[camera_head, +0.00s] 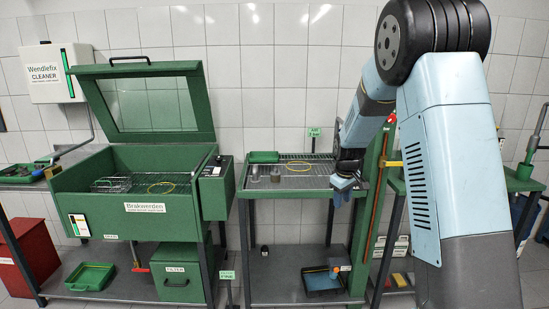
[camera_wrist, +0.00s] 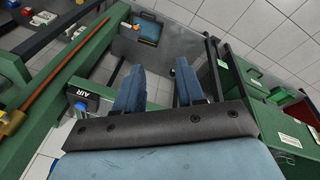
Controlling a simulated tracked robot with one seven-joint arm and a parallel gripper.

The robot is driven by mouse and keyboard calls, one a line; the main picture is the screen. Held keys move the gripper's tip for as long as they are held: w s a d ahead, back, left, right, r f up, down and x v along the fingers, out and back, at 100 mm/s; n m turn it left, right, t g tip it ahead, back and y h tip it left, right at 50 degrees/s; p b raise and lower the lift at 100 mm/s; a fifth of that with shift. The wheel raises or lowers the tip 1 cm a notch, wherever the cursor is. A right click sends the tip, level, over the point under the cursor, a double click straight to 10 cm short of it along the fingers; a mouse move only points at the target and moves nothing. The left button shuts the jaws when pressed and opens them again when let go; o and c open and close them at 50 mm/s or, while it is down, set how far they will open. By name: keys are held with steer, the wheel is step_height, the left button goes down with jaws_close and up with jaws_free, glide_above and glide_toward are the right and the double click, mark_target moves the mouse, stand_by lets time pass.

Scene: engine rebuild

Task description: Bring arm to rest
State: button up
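My arm reaches from the right side of the head view down to the right end of the wire-topped bench. My gripper (camera_head: 344,186) points downward beside that bench's right edge, its fingers small and partly merged in the head view. In the wrist view my gripper (camera_wrist: 158,74) shows two blue fingers standing well apart. Nothing is held between them; grey surface shows through the gap. The wire-topped bench (camera_head: 262,193) is just left of the gripper; whether they touch cannot be told.
A green washer with open lid (camera_head: 148,105) stands left. The bench carries small grey parts, a yellow ring (camera_head: 299,166) and a green tray (camera_head: 263,157). A green post (camera_head: 372,220) stands close right of my gripper. A blue tray (camera_head: 322,281) lies on the lower shelf.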

steer(key=s+r+m, duration=0.2)
steer(key=s+r, duration=0.8)
steer(key=r, duration=0.1)
steer(key=s+r+m+t, duration=0.1)
steer(key=s+r, duration=0.2)
steer(key=s, duration=0.7)
steer(key=s+r+m+t, duration=0.1)
steer(key=s+r+m, duration=0.1)
steer(key=s, duration=0.7)
steer(key=s+r+m+t, duration=0.1)
steer(key=s+r+m, duration=0.1)
steer(key=s, duration=0.8)
steer(key=shift+s+r+y, duration=0.3)
steer(key=shift+r, duration=0.5)
